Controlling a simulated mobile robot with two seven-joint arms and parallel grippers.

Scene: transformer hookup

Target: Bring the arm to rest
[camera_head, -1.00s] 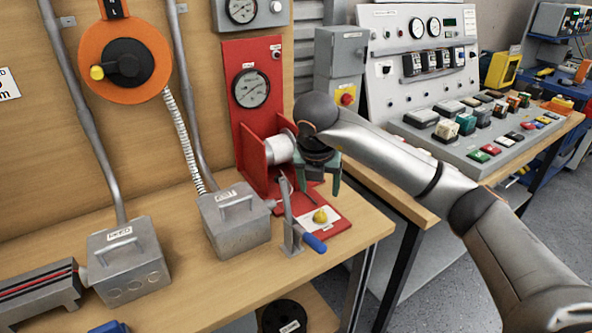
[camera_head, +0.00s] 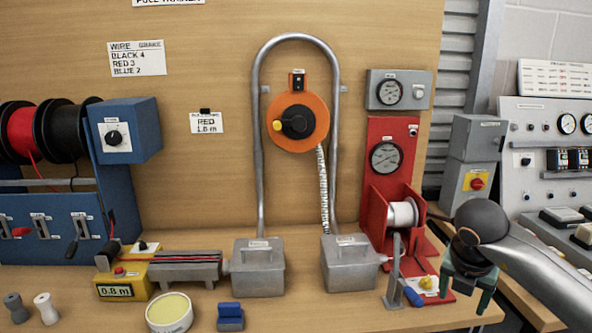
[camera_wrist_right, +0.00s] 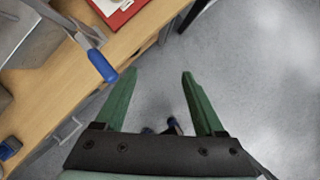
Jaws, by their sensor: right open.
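My right gripper (camera_head: 466,292) comes in from the right in the head view, at the right end of the bench, beside the red stand (camera_head: 405,206) and its yellow button (camera_head: 428,283). In the right wrist view its two green fingers (camera_wrist_right: 158,100) are spread apart with nothing between them, over the grey floor past the bench edge. The lever with the blue handle (camera_head: 413,296) stands left of the gripper, apart from it; the blue handle also shows in the wrist view (camera_wrist_right: 102,66). My left gripper is out of view.
Two grey boxes (camera_head: 258,272) (camera_head: 350,268) stand on the bench under a bent conduit. An orange reel (camera_head: 311,105) hangs on the board. A blue spool rack (camera_head: 62,215) stands left. A yellow length counter (camera_head: 122,284), a round tin (camera_head: 169,313) and the control panel (camera_head: 535,150) also show.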

